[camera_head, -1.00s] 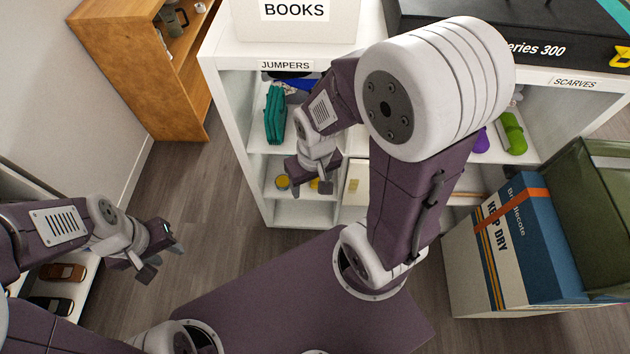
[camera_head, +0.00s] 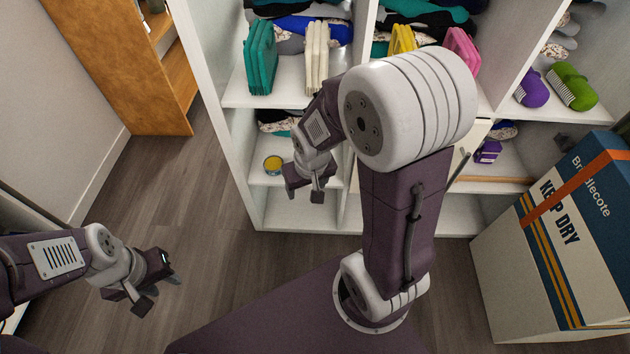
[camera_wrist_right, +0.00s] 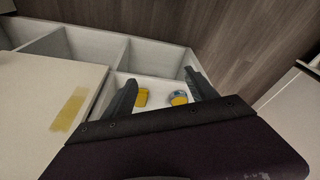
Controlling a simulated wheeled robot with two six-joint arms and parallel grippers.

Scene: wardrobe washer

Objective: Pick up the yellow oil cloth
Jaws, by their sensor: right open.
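A small yellow piece (camera_wrist_right: 142,97), which looks like the folded oil cloth, lies on the white floor of a low shelf compartment in the right wrist view. A round tin with a yellow top (camera_wrist_right: 178,98) lies to its right; the tin also shows in the head view (camera_head: 273,165). My right gripper (camera_wrist_right: 162,90) is open and empty, its fingers framing both things from above and apart from them. In the head view my right gripper (camera_head: 305,191) is in front of that compartment and appears to hide the yellow piece. My left gripper (camera_head: 156,288) is open and empty over the floor at left.
The white shelf unit (camera_head: 268,98) has dividers beside the low compartment. Folded clothes, including a yellow one (camera_head: 403,40), stand above. A cream panel (camera_wrist_right: 40,95) is left of the right gripper. A KEEP DRY box (camera_head: 555,240) stands at right. Floor (camera_head: 215,215) at left is clear.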

